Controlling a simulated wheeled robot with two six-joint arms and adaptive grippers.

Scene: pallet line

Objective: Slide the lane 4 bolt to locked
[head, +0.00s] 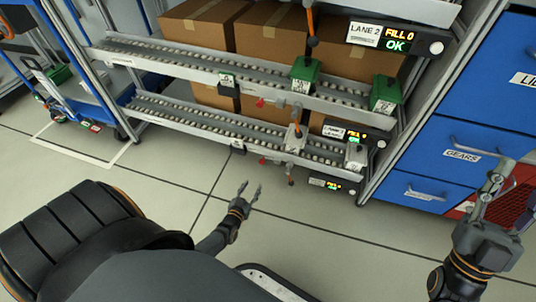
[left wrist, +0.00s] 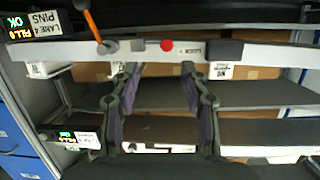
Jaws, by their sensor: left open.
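The red bolt knob (left wrist: 166,45) shows in the left wrist view on the pale rail marked lane 4 pins, beside a small grey block (left wrist: 140,45). In the head view it appears as a small red knob (head: 263,161) under the lowest rail. My left gripper (head: 250,192) is open and empty in front of that rail, apart from the knob. Its two fingers (left wrist: 165,85) frame a gap short of the rail in the left wrist view. My right gripper (head: 508,200) is at the far right by the drawers, its fingers apart and empty.
An orange-handled lever (head: 290,172) hangs close to the knob. Another red knob (head: 260,103) is on the rail above. Roller lanes hold cardboard boxes (head: 272,30). Blue drawers (head: 465,140) stand at right, a blue cart (head: 75,75) at left. The floor between is clear.

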